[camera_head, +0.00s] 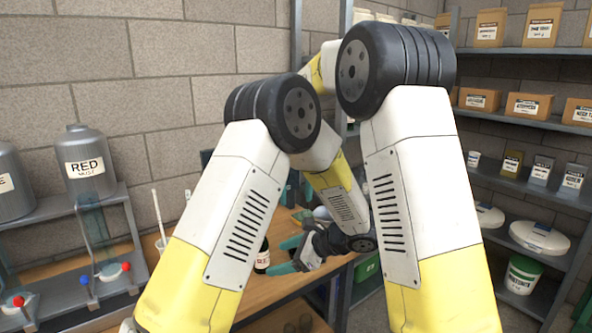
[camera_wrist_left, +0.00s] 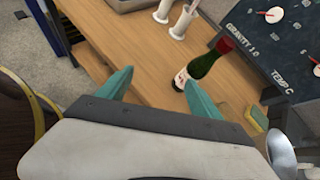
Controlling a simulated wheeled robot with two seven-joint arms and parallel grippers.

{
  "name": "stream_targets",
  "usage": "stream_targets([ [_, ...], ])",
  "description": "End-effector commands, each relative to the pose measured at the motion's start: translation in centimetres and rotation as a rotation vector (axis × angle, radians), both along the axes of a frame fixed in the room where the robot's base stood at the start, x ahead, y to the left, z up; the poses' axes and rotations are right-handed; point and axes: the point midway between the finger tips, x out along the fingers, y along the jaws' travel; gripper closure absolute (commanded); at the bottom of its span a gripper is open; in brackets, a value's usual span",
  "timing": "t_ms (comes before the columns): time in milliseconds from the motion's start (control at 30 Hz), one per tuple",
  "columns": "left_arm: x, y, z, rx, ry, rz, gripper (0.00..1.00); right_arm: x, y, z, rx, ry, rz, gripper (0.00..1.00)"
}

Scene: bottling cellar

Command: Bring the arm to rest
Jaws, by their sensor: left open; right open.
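My left gripper (camera_head: 279,256) is low over the wooden table, its teal fingers apart with nothing visible between them. In the left wrist view its open fingers (camera_wrist_left: 157,90) point toward the bare table top. A dark green bottle (camera_wrist_left: 205,66) with a red cap and pale label stands just beyond the right-hand finger; I cannot tell if they touch. The bottle (camera_head: 262,257) is partly hidden behind my left arm in the head view.
A dark panel (camera_wrist_left: 262,40) marked GRAVITY and TEMP C stands beside the bottle. White cylinders (camera_wrist_left: 183,20) stand at the table's far side. A rack with grey RED tanks (camera_head: 88,165) is on the left. Shelves with boxes and tubs (camera_head: 540,238) line the right.

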Motion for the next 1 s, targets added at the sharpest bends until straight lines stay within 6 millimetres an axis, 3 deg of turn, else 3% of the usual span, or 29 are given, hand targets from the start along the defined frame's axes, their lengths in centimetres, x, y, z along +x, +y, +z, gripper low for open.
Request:
stream_targets([
  [167, -2.6, 4.3, 4.5, -0.193, -0.061, 0.219, 0.26, 0.0, 0.0, 0.0, 0.0, 0.0, 0.0, 0.47],
  [300, -6.0, 7.5, 7.7, -0.393, -0.128, 0.431, 0.26, 0.0, 0.0, 0.0, 0.0, 0.0, 0.0, 0.47],
  [500, -11.0, 10.2, 11.5, -0.69, -0.248, 0.719, 0.26, 0.0, 0.0, 0.0, 0.0, 0.0, 0.0, 0.47],
  [800, -17.4, 11.1, 16.2, -1.154, -0.465, 1.097, 0.26, 0.0, 0.0, 0.0, 0.0, 0.0, 0.0, 0.47],
  [1000, -19.7, 10.9, 18.3, -1.386, -0.578, 1.252, 0.26, 0.0, 0.0, 0.0, 0.0, 0.0, 0.0, 0.47],
])
